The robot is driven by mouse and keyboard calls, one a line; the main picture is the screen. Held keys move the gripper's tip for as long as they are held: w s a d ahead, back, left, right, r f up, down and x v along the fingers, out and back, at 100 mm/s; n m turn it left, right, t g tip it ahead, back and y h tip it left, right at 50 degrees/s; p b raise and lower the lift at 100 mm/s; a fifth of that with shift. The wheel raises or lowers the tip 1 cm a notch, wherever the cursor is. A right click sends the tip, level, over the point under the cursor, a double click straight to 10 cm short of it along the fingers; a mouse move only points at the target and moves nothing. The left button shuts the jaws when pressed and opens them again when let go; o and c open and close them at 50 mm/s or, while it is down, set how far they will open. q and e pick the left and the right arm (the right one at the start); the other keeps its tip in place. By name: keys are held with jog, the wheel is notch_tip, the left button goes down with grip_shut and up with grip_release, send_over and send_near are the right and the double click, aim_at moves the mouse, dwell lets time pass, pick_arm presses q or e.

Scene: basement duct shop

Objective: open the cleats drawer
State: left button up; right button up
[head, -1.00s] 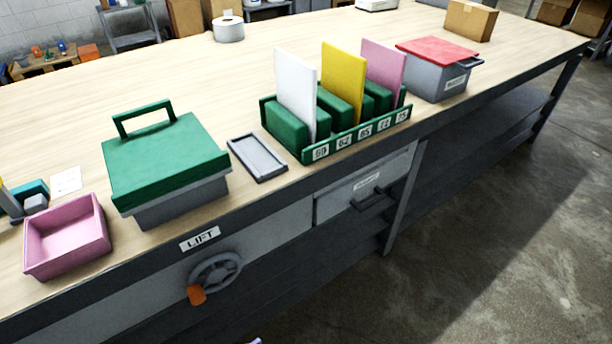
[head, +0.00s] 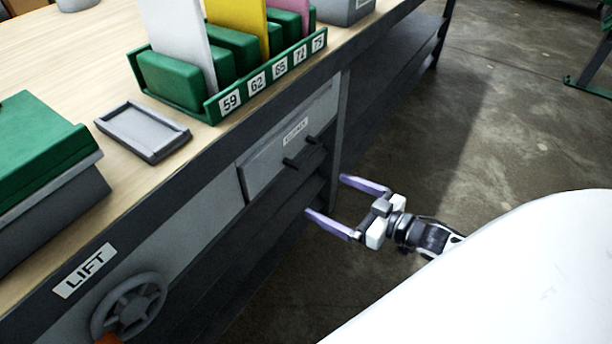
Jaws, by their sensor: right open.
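The drawer (head: 262,164) is a grey front set under the bench top, with a small white label (head: 295,131) too blurred to read. Its dark handle (head: 302,152) shows as two stubs with the bar between them hard to make out. The drawer looks shut, its front in line with the bench face. My right gripper (head: 334,204) has two purple fingers spread wide and empty. It is in front of the bench, to the lower right of the handle and apart from it. My left gripper is out of view.
A green rack (head: 215,108) with numbered slots and upright panels stands on the bench above the drawer. A grey tray (head: 145,128) and a green-lidded box (head: 40,160) are to its left. A handwheel (head: 130,305) sits below the LIFT label (head: 85,270).

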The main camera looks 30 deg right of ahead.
jog(key=n+t+y+b, duration=0.1)
jog(key=y+b, duration=0.1)
jog(key=b, duration=0.1)
send_near(311, 155)
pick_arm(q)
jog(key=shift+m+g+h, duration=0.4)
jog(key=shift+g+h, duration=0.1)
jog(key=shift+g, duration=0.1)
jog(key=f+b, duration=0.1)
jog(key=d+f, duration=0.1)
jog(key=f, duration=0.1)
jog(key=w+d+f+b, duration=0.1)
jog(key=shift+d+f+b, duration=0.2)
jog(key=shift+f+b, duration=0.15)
pick_arm(e)
jog(key=x, duration=1)
jog(key=shift+w+a, duration=0.1)
jog(key=shift+w, duration=0.25)
jog(key=c, duration=1.2)
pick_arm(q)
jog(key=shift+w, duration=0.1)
pick_arm(e)
jog(key=shift+c, duration=0.5)
